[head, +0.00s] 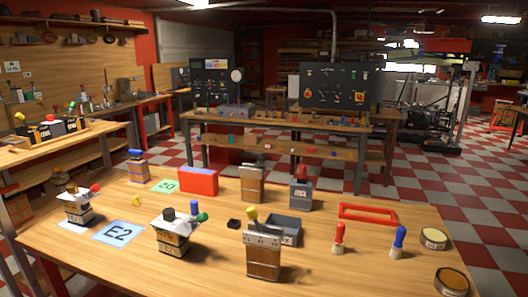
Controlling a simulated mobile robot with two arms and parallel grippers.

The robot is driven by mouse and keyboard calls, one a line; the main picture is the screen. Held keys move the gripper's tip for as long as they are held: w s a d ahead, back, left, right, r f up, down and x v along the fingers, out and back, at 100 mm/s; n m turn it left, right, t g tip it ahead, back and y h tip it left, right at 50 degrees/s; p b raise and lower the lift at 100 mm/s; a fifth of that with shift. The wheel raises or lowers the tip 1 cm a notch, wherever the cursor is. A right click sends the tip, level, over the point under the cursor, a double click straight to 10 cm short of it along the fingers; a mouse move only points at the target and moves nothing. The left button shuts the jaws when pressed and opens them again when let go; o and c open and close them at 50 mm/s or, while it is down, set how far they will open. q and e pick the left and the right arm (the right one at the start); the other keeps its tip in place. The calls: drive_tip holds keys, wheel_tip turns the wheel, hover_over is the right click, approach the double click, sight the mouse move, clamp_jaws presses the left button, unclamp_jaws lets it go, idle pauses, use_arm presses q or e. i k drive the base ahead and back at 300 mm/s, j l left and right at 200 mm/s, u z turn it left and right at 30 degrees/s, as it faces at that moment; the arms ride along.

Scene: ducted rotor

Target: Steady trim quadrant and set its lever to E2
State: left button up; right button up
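No part is readably marked as the trim quadrant, so I cannot tell which it is. A wooden block with a yellow-topped lever (263,252) stands upright at the table's front middle, with small markings on its top band. A similar wooden block (252,184) stands farther back. A white-topped unit with black and green knobs (174,238) stands left of the front block. Another white unit with a red knob (77,207) stands at the left. A pale blue card marked E2 (118,232) lies flat between these two units. Neither gripper is in view.
The wooden table (330,275) also holds a red box (198,181), a grey tray (284,230), a red frame (368,214), a grey block with a red knob (300,193), red (338,240) and blue (398,243) handled pieces, and round tins (451,281) at the right. The front right is mostly clear.

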sight(252, 213)
drive_tip(key=i+j+z, duration=0.4)
drive_tip(key=j, duration=0.3)
drive_tip(key=i+j+z, duration=0.2)
drive_tip(key=i+j, duration=0.05)
drive_tip(key=j, duration=0.1)
